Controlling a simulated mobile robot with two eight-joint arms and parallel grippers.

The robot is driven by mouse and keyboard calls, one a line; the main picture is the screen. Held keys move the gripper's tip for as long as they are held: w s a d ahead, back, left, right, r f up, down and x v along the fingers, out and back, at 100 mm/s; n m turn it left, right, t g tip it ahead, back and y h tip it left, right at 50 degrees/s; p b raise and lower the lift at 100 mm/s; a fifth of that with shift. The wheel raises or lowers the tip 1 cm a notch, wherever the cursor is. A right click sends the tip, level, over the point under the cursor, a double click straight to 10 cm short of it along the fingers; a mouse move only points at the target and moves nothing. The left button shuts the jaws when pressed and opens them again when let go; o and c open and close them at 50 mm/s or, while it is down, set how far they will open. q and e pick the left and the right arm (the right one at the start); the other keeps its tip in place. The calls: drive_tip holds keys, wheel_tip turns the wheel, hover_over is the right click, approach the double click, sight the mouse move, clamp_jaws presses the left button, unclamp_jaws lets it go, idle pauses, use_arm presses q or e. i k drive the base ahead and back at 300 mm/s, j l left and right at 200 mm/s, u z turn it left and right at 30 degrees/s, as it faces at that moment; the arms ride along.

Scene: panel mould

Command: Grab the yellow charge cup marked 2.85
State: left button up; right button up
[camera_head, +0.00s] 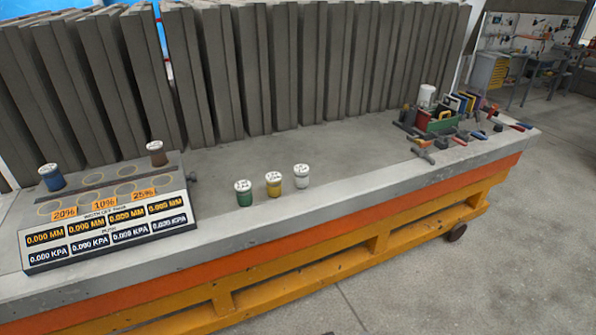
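A yellow cup with a white lid (274,184) stands upright on the grey bench top, near the front edge. The mark on its lid is too small to read. A green cup (243,193) stands just left of it and a white or silver cup (301,176) just right; small gaps separate them. Neither of my grippers shows in the head view.
Grey upright slabs (280,65) line the back. Tools and a green toolbox (441,120) lie at the right.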

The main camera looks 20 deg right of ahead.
sight(274, 180)
drive_tip(key=i+l, duration=0.25)
drive_tip(key=i, duration=0.2)
drive_tip(key=i+l, duration=0.25)
drive_tip(key=i, duration=0.2)
drive_tip(key=i+l, duration=0.3)
drive_tip(key=i, duration=0.15)
drive_tip(key=z, duration=0.05)
